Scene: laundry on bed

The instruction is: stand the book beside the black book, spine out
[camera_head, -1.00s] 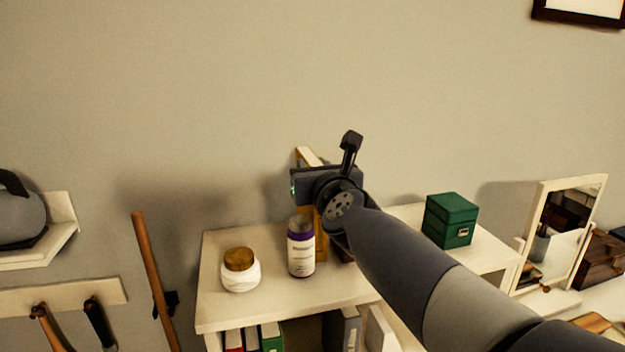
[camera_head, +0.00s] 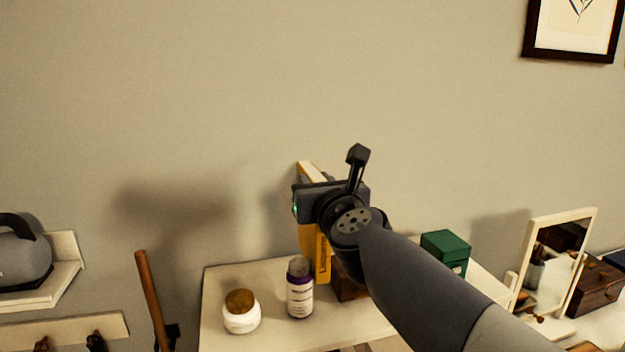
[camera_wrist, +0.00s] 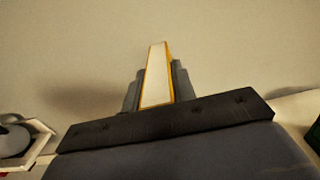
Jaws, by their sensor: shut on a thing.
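My gripper (camera_head: 318,182) is shut on a yellow-orange book (camera_head: 317,252), above the top of the white shelf unit. The book hangs upright behind my wrist, with its lettered yellow side toward the head camera. In the wrist view the book (camera_wrist: 157,75) shows its pale page edge between the two grey fingers (camera_wrist: 157,88). My wrist and arm hide part of the book, and I cannot tell whether its lower end touches the shelf top. I cannot make out the black book in the current views.
A white jar (camera_head: 241,316) with a brown lid and a purple-white bottle (camera_head: 299,290) stand on the white shelf top (camera_head: 228,283). A dark brown box (camera_head: 347,290) is partly behind my arm. A green box (camera_head: 446,249) and a mirror (camera_head: 562,262) are to the right.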

